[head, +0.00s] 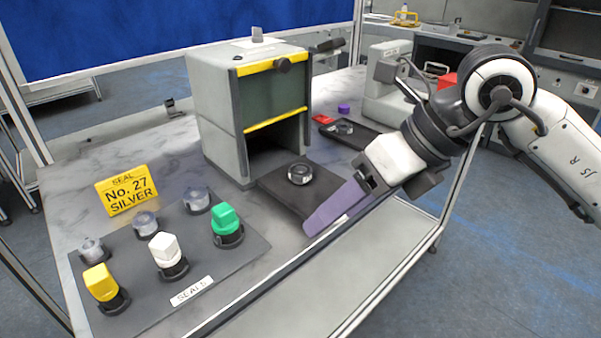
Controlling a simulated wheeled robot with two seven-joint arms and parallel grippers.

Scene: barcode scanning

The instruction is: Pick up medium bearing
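A round metal bearing-like ring (300,174) lies on a dark flat plate (277,188) in front of the grey box's opening. A similar small round piece (344,128) lies in a black tray (362,135) farther back. I cannot tell by size which is the medium bearing. My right gripper (322,222) comes in from the right, with its purple finger part pointing down and left beside the plate's right side. It is apart from the ring. Its fingers overlap in this view, so its opening is unclear. My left gripper is not in view.
The grey box (222,113) with yellow edges stands behind the plate. A dark seals board (215,262) holds yellow, white, green and clear pieces at front left. A yellow sign (127,190) reads "SEAL No. 27 SILVER". A light grey machine (385,95) stands at back right.

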